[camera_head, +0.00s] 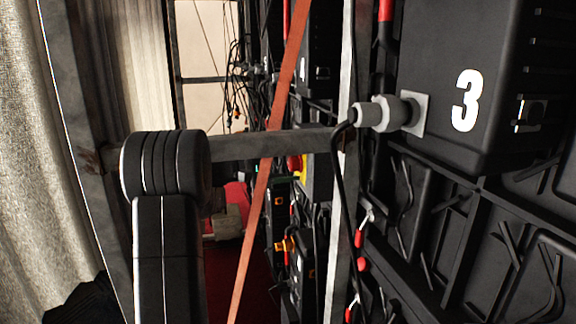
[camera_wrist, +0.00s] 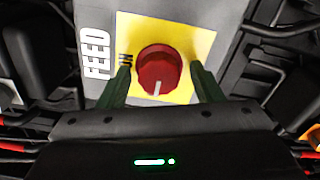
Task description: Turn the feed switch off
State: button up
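The feed switch is a red round knob (camera_wrist: 158,66) on a yellow plate (camera_wrist: 200,45), set in a grey box lettered FEED (camera_wrist: 97,55). A white mark on the knob points down in the wrist view, toward my gripper. An "ON" label (camera_wrist: 125,59) is partly covered at the knob's left. My gripper (camera_wrist: 160,70) is open, with one dark green finger on each side of the knob and a small gap showing on both sides. In the head view a small red and yellow patch (camera_head: 301,172) appears to be this switch, mostly hidden behind a strap and frame post.
A black box marked 3 (camera_head: 465,100) with a grey cable plug (camera_head: 385,112) is at the right. A metal crossbar (camera_head: 270,144), an orange strap (camera_head: 262,190) and hanging cables crowd the middle. A pale curtain (camera_head: 25,150) hangs at the left.

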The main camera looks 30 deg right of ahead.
jog(key=b+v, duration=0.1)
jog(key=v, duration=1.3)
jog(key=shift+s+d, duration=0.1)
jog(key=shift+d, duration=0.05)
jog(key=p+x, duration=0.1)
jog(key=x, duration=1.2)
jog(key=shift+d, duration=0.4)
jog(key=shift+a, duration=0.15)
